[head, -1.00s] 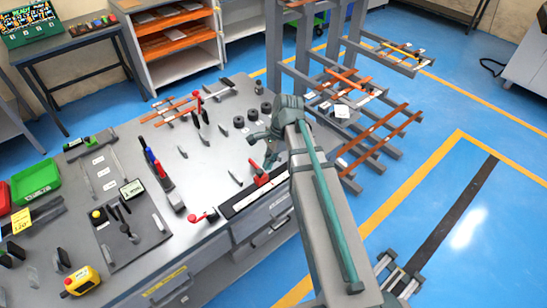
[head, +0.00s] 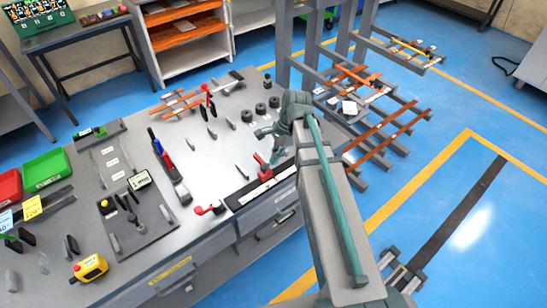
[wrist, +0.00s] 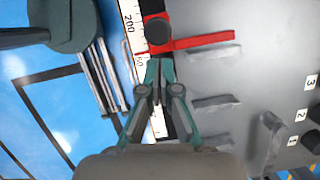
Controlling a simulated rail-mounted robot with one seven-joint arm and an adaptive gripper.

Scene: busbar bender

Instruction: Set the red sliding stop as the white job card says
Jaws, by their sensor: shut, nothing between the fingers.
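The red sliding stop (head: 265,174) sits on the black rail with a white scale (head: 245,197) along the bench's right edge. In the wrist view, the stop (wrist: 200,41) has a long red arm and a round black knob. The scale (wrist: 130,50) shows "200" beside it. My gripper (wrist: 159,62) is shut and empty, its fingertips just below the knob and over the rail; I cannot tell whether they touch the stop. In the head view my gripper (head: 274,158) is right by the stop. A white card (head: 349,107) lies on the rack; its writing is unreadable.
A red-handled clamp (head: 210,209) sits at the rail's near end. Upright grey pegs and black rollers (head: 261,109) stand on the bench. A rack with copper bars (head: 385,130) stands beyond my arm. A yellow box (head: 89,268) is at the near left.

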